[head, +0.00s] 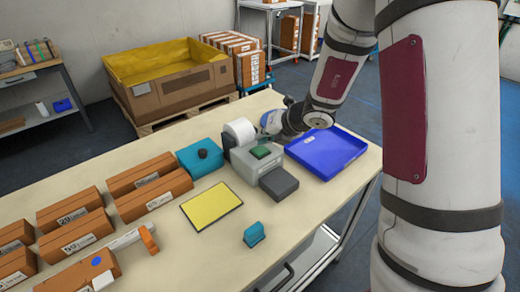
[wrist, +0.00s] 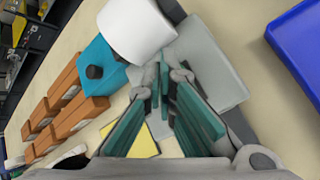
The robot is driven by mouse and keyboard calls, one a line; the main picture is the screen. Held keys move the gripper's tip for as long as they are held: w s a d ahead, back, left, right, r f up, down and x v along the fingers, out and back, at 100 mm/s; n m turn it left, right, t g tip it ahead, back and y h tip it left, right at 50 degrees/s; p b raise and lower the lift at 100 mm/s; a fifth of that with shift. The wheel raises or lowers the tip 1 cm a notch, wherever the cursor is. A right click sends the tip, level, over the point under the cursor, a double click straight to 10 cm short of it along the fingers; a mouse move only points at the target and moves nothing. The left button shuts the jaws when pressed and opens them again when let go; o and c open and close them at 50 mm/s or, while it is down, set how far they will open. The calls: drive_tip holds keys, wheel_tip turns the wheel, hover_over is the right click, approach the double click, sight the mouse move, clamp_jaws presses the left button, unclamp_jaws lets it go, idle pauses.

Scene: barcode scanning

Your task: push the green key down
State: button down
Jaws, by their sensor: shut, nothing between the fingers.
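The green key (head: 261,152) sits on top of the grey printer (head: 246,166) in the head view. The printer carries a white paper roll (head: 239,131) at its back and has a dark grey block at its front. My gripper (head: 271,122) is just behind and above the printer, near the roll. In the wrist view my gripper (wrist: 160,82) is shut and empty, its teal-padded fingers over the grey printer body (wrist: 211,70). The white roll (wrist: 136,30) is beside the fingers. I cannot make out the green key apart from the fingers there.
A blue tray (head: 326,152) lies right of the printer. A teal box with a black knob (head: 200,158) stands to its left. A yellow mat (head: 211,206), a small teal block (head: 254,234) and several brown cartons (head: 153,195) lie on the table (head: 200,262).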

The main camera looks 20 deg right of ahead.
sight(262, 148)
drive_tip(key=shift+f, duration=0.2)
drive_tip(key=shift+f+b, duration=0.25)
drive_tip(key=shift+b, duration=0.15)
drive_tip(key=shift+f+b, duration=0.65)
drive_tip(key=shift+f, duration=0.05)
idle(1.0)
drive_tip(key=shift+r, duration=0.1)
drive_tip(key=shift+r+p, duration=1.05)
wheel_tip(262, 148, up, 5)
drive_tip(key=p, duration=0.4)
